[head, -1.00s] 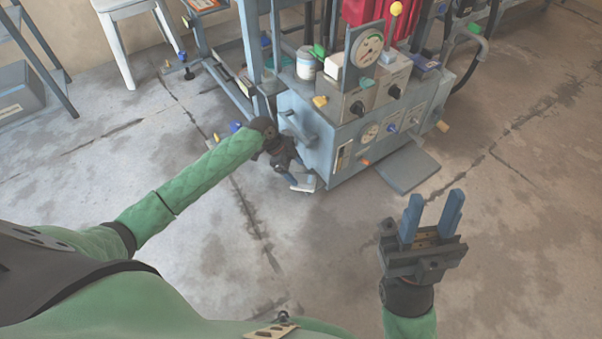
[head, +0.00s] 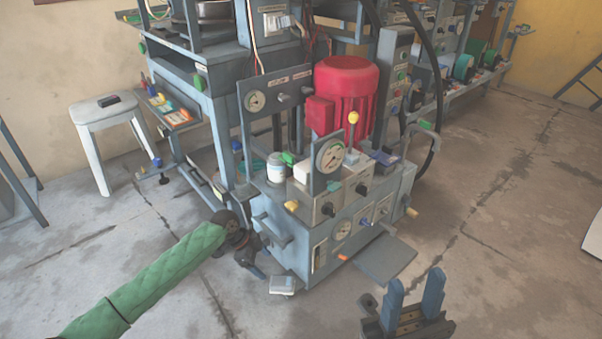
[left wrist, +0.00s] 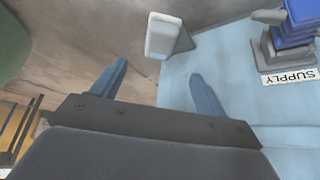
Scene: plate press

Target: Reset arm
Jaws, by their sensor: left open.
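My left gripper (head: 258,268) is low beside the left side of the blue-grey press cabinet (head: 290,242), partly hidden by its own wrist. In the left wrist view its two blue fingers (left wrist: 158,88) are apart with nothing between them. A pale block (head: 282,285) is just past the fingertips; it also shows in the left wrist view (left wrist: 163,36), apart from the fingers. A blue lever (left wrist: 295,25) above a SUPPLY label (left wrist: 289,76) is to the right there. My right gripper (head: 414,298) is open and empty at the bottom of the head view.
The cabinet carries gauges, knobs, a white jar (head: 276,168) and a red motor (head: 345,95). A grey plate (head: 385,262) sticks out low at its front. A white stool (head: 105,118) stands at the back left.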

